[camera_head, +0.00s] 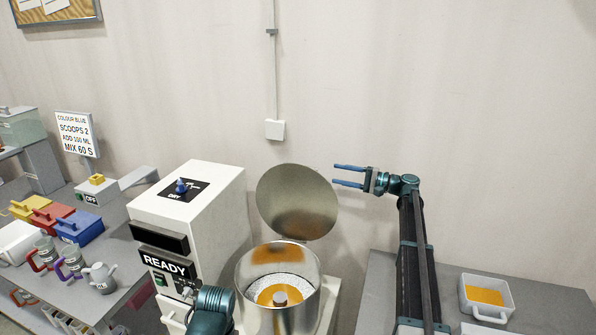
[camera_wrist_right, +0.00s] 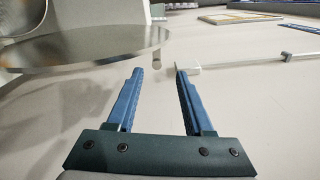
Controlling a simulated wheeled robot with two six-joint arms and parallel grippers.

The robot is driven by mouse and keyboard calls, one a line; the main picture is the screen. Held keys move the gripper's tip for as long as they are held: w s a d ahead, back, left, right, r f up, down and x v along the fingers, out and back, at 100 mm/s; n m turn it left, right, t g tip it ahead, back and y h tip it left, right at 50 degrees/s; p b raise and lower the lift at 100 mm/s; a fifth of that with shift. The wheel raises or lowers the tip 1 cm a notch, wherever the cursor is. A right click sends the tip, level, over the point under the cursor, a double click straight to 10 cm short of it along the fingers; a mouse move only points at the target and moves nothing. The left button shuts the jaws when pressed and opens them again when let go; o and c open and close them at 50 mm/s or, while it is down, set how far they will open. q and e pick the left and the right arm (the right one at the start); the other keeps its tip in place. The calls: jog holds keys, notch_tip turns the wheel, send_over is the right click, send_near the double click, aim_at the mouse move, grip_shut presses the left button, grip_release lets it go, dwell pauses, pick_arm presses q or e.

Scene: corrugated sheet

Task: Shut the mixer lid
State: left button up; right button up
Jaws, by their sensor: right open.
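The mixer lid (camera_head: 297,202) is a round, shiny metal disc standing open, tilted up at the back of the mixer bowl (camera_head: 248,277). The bowl is a metal cylinder with white grains and an orange patch around a small central hub inside. My right gripper (camera_head: 350,176) is open and empty, to the right of the lid's upper edge and apart from it in the head view. In the right wrist view the lid (camera_wrist_right: 95,48) shows at the upper left, beyond the open blue fingers (camera_wrist_right: 157,72). Part of my left arm shows at the bottom; its gripper is out of sight.
A white machine (camera_head: 200,200) reading READY and DRY stands left of the bowl. The left bench holds coloured boxes, mugs and a small pot (camera_head: 100,277). A white tray (camera_head: 486,297) with orange contents sits on the right bench. The wall above the lid is mostly bare.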

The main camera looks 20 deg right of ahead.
jog(key=shift+v, duration=1.6)
jog(key=shift+d, duration=0.1)
jog(key=v, duration=1.3)
jog(key=shift+s+d, duration=0.2)
jog(key=shift+d, duration=0.15)
